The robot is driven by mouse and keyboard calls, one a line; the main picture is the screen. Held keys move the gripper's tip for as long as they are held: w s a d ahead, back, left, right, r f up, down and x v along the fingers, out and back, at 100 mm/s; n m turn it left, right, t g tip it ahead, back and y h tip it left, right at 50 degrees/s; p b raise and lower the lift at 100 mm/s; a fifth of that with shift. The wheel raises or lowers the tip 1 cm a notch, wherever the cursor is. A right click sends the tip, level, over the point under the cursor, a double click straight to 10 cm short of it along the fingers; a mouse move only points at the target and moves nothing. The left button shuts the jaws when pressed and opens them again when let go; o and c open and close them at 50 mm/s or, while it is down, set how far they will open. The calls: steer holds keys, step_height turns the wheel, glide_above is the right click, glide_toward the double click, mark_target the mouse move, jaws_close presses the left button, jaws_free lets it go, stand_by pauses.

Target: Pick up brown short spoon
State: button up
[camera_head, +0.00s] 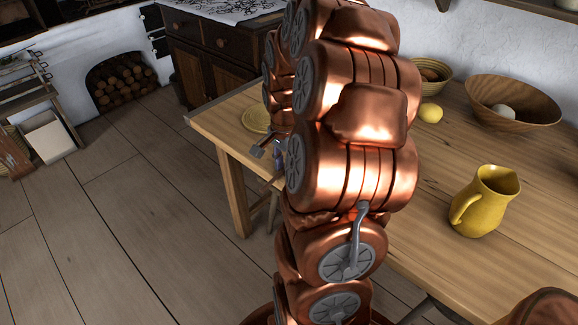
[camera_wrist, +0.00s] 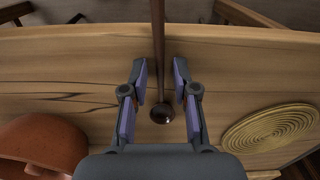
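The brown spoon (camera_wrist: 158,45) shows in the wrist view. Its dark round bowl end (camera_wrist: 163,114) is toward my gripper's palm, and its long handle runs up the picture past the table's edge. My gripper (camera_wrist: 160,68) is open, with one finger on each side of the spoon and a visible gap on both sides. I cannot tell the height between the fingers and the spoon. In the head view my gripper (camera_head: 266,149) is near the table's left edge, partly hidden by my arm, and I cannot make out the spoon there.
The wooden table (camera_head: 222,117) holds a yellow plate (camera_head: 253,119), yellow jug (camera_head: 487,205), lemon (camera_head: 430,113) and wooden bowl (camera_head: 520,97). In the wrist view, a reddish-brown bowl (camera_wrist: 40,140) lies left and a round ridged yellow plate (camera_wrist: 270,128) right of my gripper.

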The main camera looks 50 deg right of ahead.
jaws_close()
